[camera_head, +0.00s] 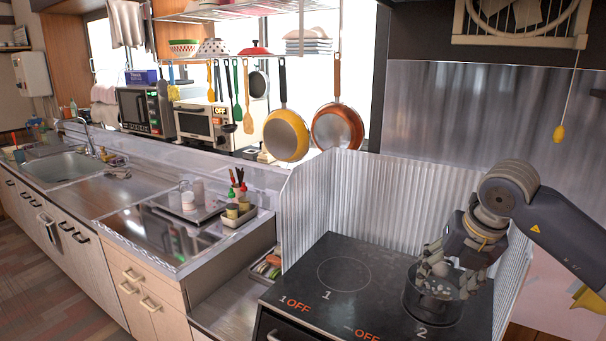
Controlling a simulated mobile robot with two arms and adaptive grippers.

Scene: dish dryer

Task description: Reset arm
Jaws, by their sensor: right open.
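My right gripper (452,272) comes in from the right, pointing down over the right side of the stove. It is open, with its fingers low at a dark round pot-like thing (432,308) by the burner marked 2. I cannot tell whether the fingers touch it or what lies between them, as grey finger parts and dark shapes overlap there. My left gripper is not in view.
The black stove top (325,296) has a clear left burner. A corrugated metal guard (365,195) stands behind and beside it. Pans (287,135) hang at the back. A tray of condiments (238,216) and a sink (62,168) are left along the counter.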

